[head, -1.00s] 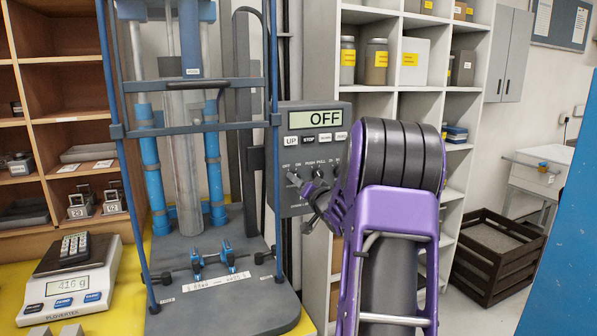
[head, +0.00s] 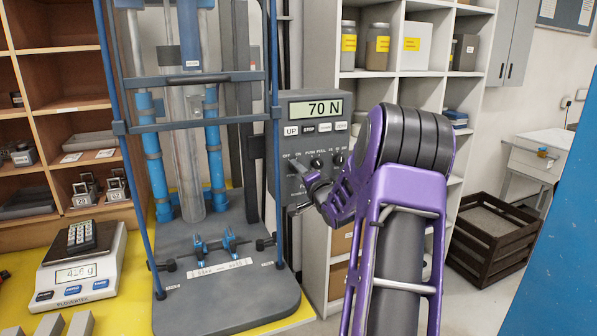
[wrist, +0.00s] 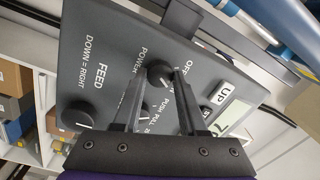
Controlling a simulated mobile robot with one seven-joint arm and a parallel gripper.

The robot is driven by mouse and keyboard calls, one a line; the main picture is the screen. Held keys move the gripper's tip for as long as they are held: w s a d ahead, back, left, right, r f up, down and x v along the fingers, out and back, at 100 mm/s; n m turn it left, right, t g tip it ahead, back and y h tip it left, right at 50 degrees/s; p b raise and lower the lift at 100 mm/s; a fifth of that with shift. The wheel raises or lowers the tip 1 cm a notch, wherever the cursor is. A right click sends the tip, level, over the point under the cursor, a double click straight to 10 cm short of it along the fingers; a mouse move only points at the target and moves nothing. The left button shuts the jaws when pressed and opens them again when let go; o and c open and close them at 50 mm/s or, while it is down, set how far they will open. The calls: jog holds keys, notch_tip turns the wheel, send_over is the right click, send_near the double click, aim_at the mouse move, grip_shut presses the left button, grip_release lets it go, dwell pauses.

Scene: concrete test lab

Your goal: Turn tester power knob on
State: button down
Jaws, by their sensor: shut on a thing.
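A row of buttons and knobs sits below the display. My gripper (head: 303,177) reaches the box from the right and covers the leftmost knob in the head view. In the wrist view, the round dark power knob (wrist: 159,76), beside the "POWER" and "OFF" labels, lies between the fingertips of my gripper (wrist: 161,78). The fingers are shut on it. Its pointer position cannot be made out.
The test frame's blue uprights (head: 275,130) stand left of the box. A scale (head: 80,270) sits on the yellow bench at left. White shelves (head: 392,88) are behind, a dark crate (head: 493,242) is on the floor, and a blue panel (head: 562,230) is at right.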

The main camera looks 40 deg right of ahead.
dwell(0.3)
jog(key=shift+c, duration=2.3)
grip_release()
jog(key=shift+s, duration=0.1)
jog(key=v, duration=1.7)
jog(key=shift+b, duration=0.35)
jog(key=shift+a+f, duration=0.1)
